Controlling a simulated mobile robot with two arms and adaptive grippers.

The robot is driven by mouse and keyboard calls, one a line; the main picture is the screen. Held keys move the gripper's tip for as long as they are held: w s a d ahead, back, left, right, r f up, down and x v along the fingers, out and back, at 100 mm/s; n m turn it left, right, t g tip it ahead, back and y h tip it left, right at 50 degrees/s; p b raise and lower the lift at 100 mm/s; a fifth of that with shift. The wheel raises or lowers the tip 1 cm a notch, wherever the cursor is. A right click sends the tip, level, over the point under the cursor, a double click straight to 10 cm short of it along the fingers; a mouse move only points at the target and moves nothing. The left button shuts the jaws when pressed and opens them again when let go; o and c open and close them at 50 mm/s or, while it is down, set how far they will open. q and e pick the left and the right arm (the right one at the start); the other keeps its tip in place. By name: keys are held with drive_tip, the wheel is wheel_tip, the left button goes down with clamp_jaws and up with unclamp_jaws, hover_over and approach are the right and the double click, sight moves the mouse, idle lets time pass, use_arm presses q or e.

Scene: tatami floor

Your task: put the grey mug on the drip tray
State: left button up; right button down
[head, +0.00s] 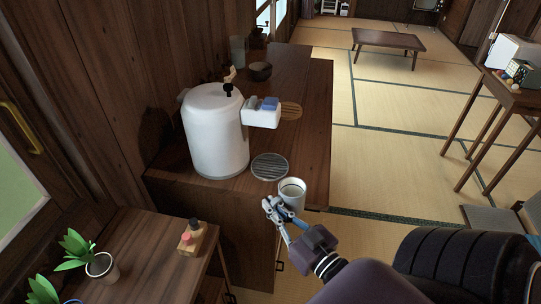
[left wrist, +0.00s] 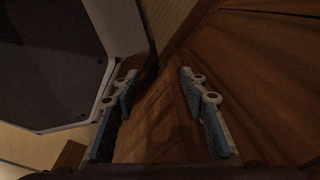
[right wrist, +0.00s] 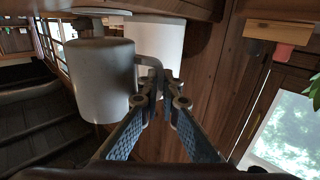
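The grey mug (head: 292,194) is upright with its open top showing, near the cabinet's front edge, to the front right of the drip tray. My right gripper (head: 272,206) is shut on the mug's handle. The right wrist view shows the mug (right wrist: 100,78) left of the fingertips (right wrist: 163,92), with the handle between them. The drip tray (head: 270,167) is a round, grey, ribbed disc lying empty on the cabinet top, beside a white urn (head: 215,135). My left gripper (left wrist: 158,82) is open and empty in the left wrist view; the head view does not show it.
A white holder with blue and grey items (head: 261,116) stands behind the tray, near a round wooden board (head: 291,110). A dark bowl (head: 260,72) is farther back. A potted plant (head: 102,266) and a wooden block with small bottles (head: 196,242) stand on the nearer table.

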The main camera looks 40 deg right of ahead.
sight(285, 186)
drive_tip(key=shift+m+h, duration=0.4)
drive_tip(key=shift+h, duration=0.1)
drive_tip(key=d, duration=0.3)
drive_tip(key=w+d, duration=0.1)
drive_tip(key=d, duration=0.1)
drive_tip(key=shift+r, duration=0.3)
drive_tip(key=shift+w+d+r+p, duration=0.15)
drive_tip(key=shift+w+d+p, duration=0.2)
drive_tip(key=shift+w+d, duration=0.45)
drive_tip(key=w, duration=0.5)
drive_tip(key=w+p, duration=0.1)
drive_tip(key=w, duration=0.4)
drive_tip(key=w+d, duration=0.1)
drive_tip(key=w, duration=0.4)
drive_tip(key=shift+w, duration=0.6)
wheel_tip(285, 186, down, 4)
drive_tip(key=shift+r+p, duration=0.1)
drive_tip(key=shift+p, duration=0.25)
use_arm(q)
drive_tip(key=r, duration=0.2)
drive_tip(key=d+r, duration=0.1)
drive_tip(key=shift+s+d, duration=0.1)
drive_tip(key=shift+s, duration=0.25)
